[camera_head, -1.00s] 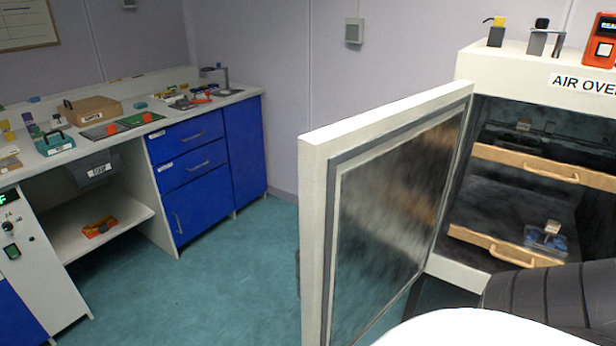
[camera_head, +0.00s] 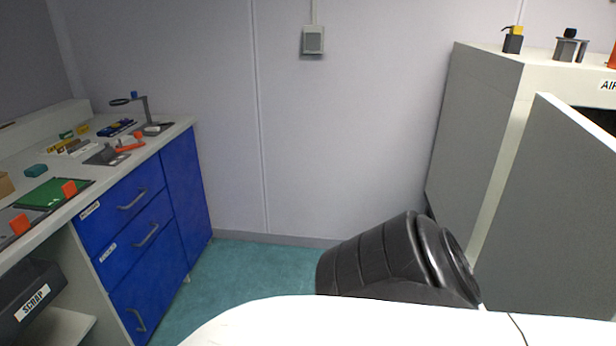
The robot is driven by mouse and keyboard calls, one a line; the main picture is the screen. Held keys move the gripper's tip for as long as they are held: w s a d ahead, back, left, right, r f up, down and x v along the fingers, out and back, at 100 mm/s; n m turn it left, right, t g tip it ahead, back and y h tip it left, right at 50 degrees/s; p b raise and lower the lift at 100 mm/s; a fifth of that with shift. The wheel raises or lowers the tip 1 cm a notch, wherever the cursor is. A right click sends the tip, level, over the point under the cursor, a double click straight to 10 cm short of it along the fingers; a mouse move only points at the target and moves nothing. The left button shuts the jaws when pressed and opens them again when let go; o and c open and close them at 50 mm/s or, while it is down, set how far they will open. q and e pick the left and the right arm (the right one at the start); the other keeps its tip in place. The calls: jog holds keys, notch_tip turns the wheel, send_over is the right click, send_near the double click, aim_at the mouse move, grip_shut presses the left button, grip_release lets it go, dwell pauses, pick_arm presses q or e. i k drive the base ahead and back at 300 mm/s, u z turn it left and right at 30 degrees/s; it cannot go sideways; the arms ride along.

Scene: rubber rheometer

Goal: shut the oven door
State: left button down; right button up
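The air oven (camera_head: 470,130) stands at the right, cut off by the picture's edge. Its door (camera_head: 560,200) shows its plain grey outer face and pale top edge. It stands ajar, angled out from the oven front, with a dark gap of the opening visible above its top edge at the far right. The door's free edge and handle are out of view. A black ribbed link and a white part of my own arm fill the bottom, in front of the lower door. Neither gripper is in view, so any contact with the door cannot be seen.
Small items (camera_head: 514,40) stand on the oven top. A bench with blue drawers (camera_head: 140,230) and tools on top runs along the left. Green floor (camera_head: 260,267) is clear between bench and oven. A wall box (camera_head: 313,40) hangs on the back wall.

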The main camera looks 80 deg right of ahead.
aim_at(549, 249)
jog(key=z, duration=3.75)
jog(key=i, duration=0.5)
jog(key=z, duration=0.1)
jog(key=k, duration=1.1)
jog(key=z, duration=0.85)
jog(key=i, duration=0.65)
jog(key=u, duration=0.2)
